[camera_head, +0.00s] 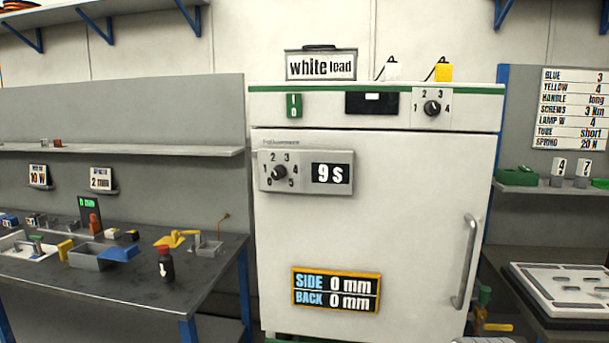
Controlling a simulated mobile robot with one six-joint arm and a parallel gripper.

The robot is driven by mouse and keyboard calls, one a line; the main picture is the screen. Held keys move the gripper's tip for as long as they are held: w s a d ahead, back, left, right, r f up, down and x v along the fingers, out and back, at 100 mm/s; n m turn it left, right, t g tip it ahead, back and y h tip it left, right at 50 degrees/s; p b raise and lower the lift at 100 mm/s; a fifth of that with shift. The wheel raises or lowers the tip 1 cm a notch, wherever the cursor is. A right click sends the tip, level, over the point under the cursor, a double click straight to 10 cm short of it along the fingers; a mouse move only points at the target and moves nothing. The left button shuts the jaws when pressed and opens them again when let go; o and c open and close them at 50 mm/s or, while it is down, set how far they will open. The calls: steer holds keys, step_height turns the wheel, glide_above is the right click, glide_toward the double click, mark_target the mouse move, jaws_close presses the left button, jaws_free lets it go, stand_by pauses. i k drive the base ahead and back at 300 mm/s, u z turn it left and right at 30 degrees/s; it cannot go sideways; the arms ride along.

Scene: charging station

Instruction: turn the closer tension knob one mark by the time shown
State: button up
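A grey panel (306,158) is mounted at the upper left of the white cabinet door. It carries a small dark knob (278,173) with numbered marks around it; the pointer direction is too small to tell. To its right, a black display (331,174) reads "9 s". Below on the door, a yellow-framed board (336,291) reads "SIDE 0 mm" and "BACK 0 mm". The door (400,230) looks closed.
Another dark knob (432,107), marked 1 to 4, sits on the cabinet's top strip. A vertical handle (466,262) projects at the door's right. A dark bench (110,290) with several small parts stands left. A shelf (525,190) and a white tray (565,285) are at right.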

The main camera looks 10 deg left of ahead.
mark_target(279, 171)
steer(key=i, duration=0.9)
steer(key=u, duration=0.05)
